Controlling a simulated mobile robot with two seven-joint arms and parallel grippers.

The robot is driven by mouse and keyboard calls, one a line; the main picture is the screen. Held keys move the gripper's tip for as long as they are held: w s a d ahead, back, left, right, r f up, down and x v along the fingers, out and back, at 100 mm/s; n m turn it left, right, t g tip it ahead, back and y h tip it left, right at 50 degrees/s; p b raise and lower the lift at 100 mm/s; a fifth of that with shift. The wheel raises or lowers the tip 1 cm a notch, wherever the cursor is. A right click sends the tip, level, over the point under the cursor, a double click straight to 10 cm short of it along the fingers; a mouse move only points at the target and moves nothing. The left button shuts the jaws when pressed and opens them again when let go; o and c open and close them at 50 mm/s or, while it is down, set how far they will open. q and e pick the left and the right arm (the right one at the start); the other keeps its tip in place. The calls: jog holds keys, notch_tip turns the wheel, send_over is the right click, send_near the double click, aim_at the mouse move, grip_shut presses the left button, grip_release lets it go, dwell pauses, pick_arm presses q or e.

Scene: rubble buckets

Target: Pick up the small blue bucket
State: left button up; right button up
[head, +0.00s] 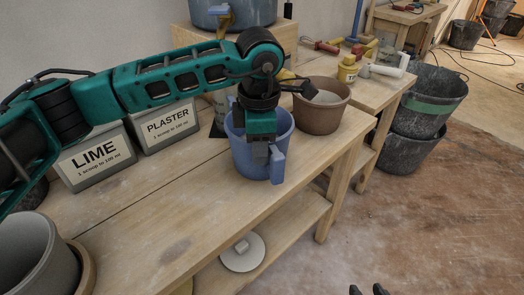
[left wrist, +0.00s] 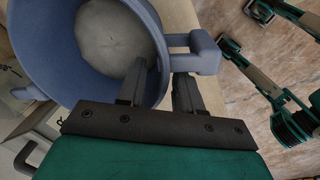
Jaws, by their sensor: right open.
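The small blue bucket (head: 236,140) stands upright on the wooden workbench. Its block-like handle (head: 278,166) faces the front right. In the left wrist view the bucket (left wrist: 60,60) has pale grey matter (left wrist: 105,38) inside. My left gripper (head: 256,160) points down at the bucket's near rim. In the left wrist view my left gripper's fingers (left wrist: 160,82) are apart, one inside the bucket and one outside beside the handle (left wrist: 208,55), with the wall between them. Whether they press on the wall is unclear. My right gripper (head: 369,291) is open and empty at the bottom edge.
A brown bucket (head: 323,112) stands right behind the blue one. LIME (head: 95,160) and PLASTER (head: 168,124) boxes stand at the left. A larger blue bucket (head: 205,16) sits on a raised box behind. Dark buckets (head: 432,98) stand on the floor. The bench front (head: 190,215) is clear.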

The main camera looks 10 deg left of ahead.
pick_arm(q)
notch_tip(320, 180, down, 3)
jog(key=shift+w+a, duration=0.1)
jog(key=shift+w, duration=0.05)
jog(key=shift+r, duration=0.1)
grip_shut()
dwell(0.3)
